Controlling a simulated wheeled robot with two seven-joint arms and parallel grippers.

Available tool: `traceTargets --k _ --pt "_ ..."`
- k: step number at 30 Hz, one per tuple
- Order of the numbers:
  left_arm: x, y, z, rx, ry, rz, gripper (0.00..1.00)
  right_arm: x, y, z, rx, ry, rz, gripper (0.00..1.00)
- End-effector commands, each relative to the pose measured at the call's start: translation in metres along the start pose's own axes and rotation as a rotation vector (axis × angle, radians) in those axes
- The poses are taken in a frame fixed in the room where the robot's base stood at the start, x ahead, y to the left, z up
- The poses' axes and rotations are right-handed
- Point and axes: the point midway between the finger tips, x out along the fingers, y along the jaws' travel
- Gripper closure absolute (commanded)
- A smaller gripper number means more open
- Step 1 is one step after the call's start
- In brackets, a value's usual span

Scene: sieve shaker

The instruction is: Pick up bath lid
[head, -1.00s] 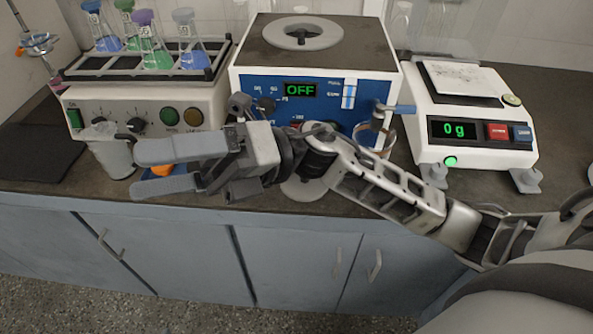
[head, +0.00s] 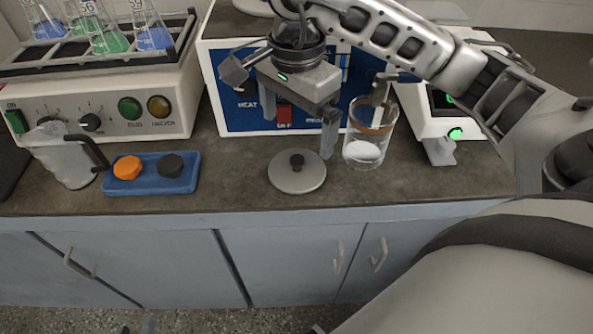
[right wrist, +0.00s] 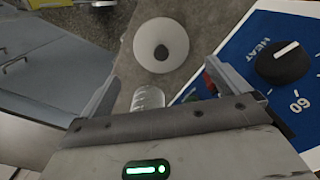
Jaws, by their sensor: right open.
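The bath lid is a flat grey disc (head: 297,177) with a black knob. It lies on the bench in front of the blue-fronted heater. My right gripper (head: 283,137) is open and empty, pointing down above and behind the lid. In the right wrist view the lid (right wrist: 174,60) lies beyond the open fingers (right wrist: 177,85), which do not touch it. In the head view, only small grey bits show at the bottom edge. They may belong to my left gripper, whose opening cannot be told.
A glass beaker (head: 365,152) with a brown band stands right of the lid. A blue tray (head: 148,188) with an orange and a black piece lies left, beside a clear jug (head: 62,160). The heater (head: 222,100) is close behind my gripper. The bench in front is clear.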

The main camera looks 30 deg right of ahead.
Motion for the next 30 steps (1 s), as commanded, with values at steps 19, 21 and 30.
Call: traceTargets --k 19,21,30 --pt "0.002 0.0 0.0 0.001 0.019 0.001 0.67 0.08 -0.001 -0.002 0.001 -0.005 0.003 0.0" --pt "0.002 0.0 0.0 0.001 0.019 0.001 0.67 0.086 -0.001 -0.002 0.001 -0.004 0.002 0.0" --pt "0.002 0.0 -0.001 0.002 0.021 0.001 0.67 0.088 -0.001 -0.003 0.0 -0.003 -0.001 0.06"
